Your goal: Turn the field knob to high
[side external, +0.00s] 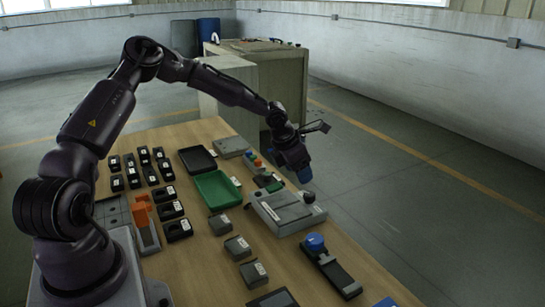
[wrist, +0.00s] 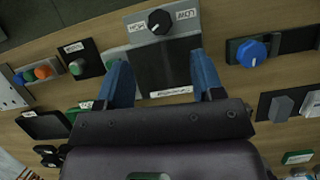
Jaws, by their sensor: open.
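The black round knob (wrist: 160,22) sits on a grey panel (wrist: 148,41) at the top of the wrist view. A small white label lies on each side of it; the right one seems to read LOW upside down. A pale mark shows on the knob, but its setting is hard to read. In the side view the knob (side external: 309,197) is at the far right end of a grey box (side external: 283,212). My gripper (wrist: 160,64) is open and empty, its blue fingers apart. In the side view my gripper (side external: 305,174) hangs above and beyond the knob, apart from it.
A blue knob (wrist: 252,54) on a dark base is to the right in the wrist view. A small panel with coloured buttons (wrist: 38,73) is at the left. In the side view a green tray (side external: 217,189) and several black blocks cover the wooden table.

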